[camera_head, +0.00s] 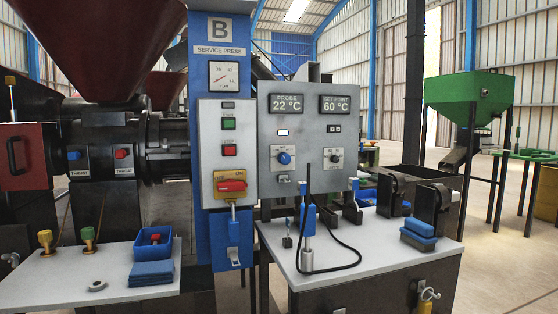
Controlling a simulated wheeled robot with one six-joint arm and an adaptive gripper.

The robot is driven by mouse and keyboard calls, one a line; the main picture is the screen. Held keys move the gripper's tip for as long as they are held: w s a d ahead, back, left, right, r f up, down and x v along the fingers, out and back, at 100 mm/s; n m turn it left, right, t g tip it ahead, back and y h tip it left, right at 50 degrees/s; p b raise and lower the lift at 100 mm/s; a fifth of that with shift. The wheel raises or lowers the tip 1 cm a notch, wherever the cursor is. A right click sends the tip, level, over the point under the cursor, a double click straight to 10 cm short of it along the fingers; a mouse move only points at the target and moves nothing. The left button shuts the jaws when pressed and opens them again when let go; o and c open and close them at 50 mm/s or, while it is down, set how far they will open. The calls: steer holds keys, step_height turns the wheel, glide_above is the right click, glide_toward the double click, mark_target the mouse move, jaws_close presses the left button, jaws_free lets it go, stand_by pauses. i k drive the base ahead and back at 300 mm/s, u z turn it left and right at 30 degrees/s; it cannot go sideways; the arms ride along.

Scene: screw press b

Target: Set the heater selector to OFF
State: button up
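A grey control panel (309,140) stands right of the blue column. It carries a blue round knob (284,157) at its lower left and a dark knob (336,157) with a small scale at its lower right. The blue knob is probably the heater selector, but its markings and pointer are too small to read. The PROBE display (289,103) reads 22 °C and the SET POINT display (335,104) reads 60 °C. My gripper is not in view.
A white box (228,112) with green and red buttons and a red rotary switch (231,183) is left of the panel. A probe stand (308,220) with a black cable rises from the right bench (380,250), in front of the panel's lower part. The left bench (60,285) holds small parts.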

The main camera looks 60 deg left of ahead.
mark_target(284, 158)
steer(key=u, duration=0.9)
steer(key=i, duration=0.9)
steer(key=u, duration=1)
